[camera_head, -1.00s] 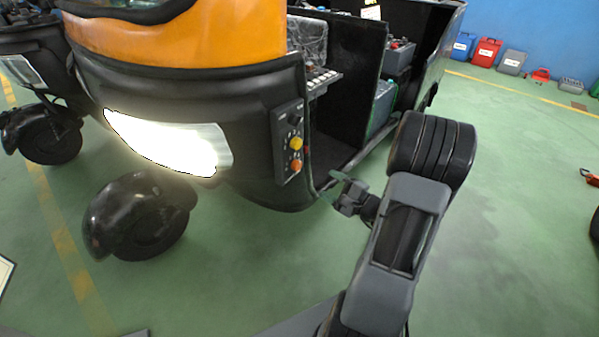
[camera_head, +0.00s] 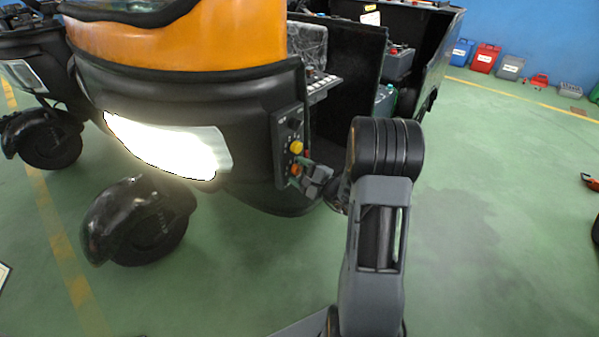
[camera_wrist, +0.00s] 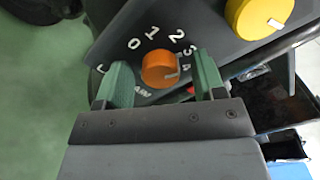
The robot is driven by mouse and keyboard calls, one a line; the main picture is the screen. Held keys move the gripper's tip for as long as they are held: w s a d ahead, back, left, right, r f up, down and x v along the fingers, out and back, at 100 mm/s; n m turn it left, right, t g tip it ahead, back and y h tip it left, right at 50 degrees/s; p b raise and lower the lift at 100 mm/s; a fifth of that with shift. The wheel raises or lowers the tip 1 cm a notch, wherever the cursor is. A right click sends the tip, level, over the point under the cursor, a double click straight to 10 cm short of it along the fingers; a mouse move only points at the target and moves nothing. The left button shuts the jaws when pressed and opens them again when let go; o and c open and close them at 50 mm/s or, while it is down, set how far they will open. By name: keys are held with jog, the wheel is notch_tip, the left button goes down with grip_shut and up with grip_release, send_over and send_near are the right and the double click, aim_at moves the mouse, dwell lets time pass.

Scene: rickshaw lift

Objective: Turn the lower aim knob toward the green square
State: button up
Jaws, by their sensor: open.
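The lower aim knob is the orange knob (camera_wrist: 160,68) on the dark side panel (camera_head: 284,126). In the wrist view it sits inside a ring of white marks, with 0, 1, 2 and 3 readable. Its white pointer line points to the right, slightly down. My gripper (camera_head: 304,172) is open at the panel. In the wrist view its two green fingers stand on either side of the orange knob, with gaps showing. I cannot make out a green square in these frames.
The lit headlight (camera_head: 165,145) is left of the panel. The black front wheel cover (camera_head: 140,215) stands below. Open green floor (camera_head: 490,210) lies to the right.

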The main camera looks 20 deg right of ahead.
jog(key=c, duration=0.9)
jog(key=m+p, duration=0.1)
jog(key=m, duration=0.3)
jog(key=shift+m+p, duration=0.75)
jog(key=shift+m, duration=1.25)
jog(key=o, duration=0.9)
